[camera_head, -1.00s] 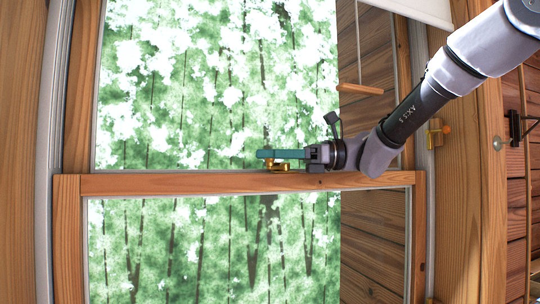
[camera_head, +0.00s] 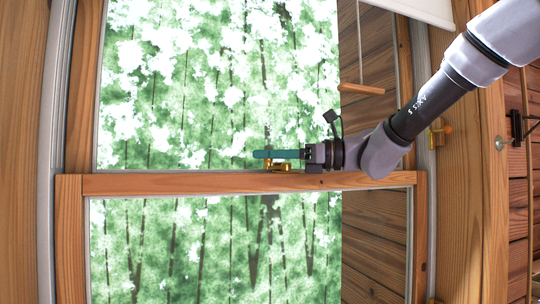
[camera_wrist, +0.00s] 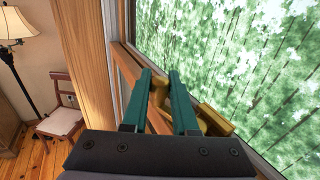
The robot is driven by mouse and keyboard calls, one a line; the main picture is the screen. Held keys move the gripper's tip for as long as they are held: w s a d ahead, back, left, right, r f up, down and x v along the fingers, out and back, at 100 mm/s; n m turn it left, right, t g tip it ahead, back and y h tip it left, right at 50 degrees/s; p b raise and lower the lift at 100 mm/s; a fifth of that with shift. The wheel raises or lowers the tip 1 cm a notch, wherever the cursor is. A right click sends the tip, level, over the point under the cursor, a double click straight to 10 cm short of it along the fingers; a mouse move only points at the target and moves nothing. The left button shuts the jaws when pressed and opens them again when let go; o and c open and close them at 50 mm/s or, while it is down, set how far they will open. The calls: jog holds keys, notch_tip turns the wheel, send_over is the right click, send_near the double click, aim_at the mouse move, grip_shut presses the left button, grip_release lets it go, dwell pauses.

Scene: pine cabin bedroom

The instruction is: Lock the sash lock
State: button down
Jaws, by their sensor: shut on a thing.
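The brass sash lock (camera_head: 279,167) sits on the wooden meeting rail of the window (camera_head: 200,183), near the middle of the head view. My gripper (camera_head: 258,154) comes in from the right, with its teal fingers lying level just above the lock. In the wrist view, the fingers (camera_wrist: 160,76) stand close together with a brass part of the lock between them, and they are shut on it. More of the brass lock (camera_wrist: 217,119) shows right of the right finger. The fingers and gripper body hide part of the lock, so its exact lever angle cannot be told.
Glass panes lie above and below the rail, with trees beyond. A brass fitting (camera_head: 437,132) is on the right frame, close to my arm. The wrist view shows a chair (camera_wrist: 60,118) and a floor lamp (camera_wrist: 16,30) well to the left.

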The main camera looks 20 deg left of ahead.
jog(key=shift+w+a+m+t, duration=0.2)
jog(key=shift+m+t, duration=0.4)
jog(key=shift+t, duration=0.35)
jog(key=shift+w+a+m+t, duration=0.2)
jog(key=shift+m+t, duration=0.4)
jog(key=shift+t, duration=0.3)
jog(key=shift+w+a+m+t, duration=0.2)
jog(key=shift+m+t, duration=0.4)
jog(key=shift+t, duration=0.35)
jog(key=c, duration=0.7)
grip_release()
jog(key=shift+g, duration=0.3)
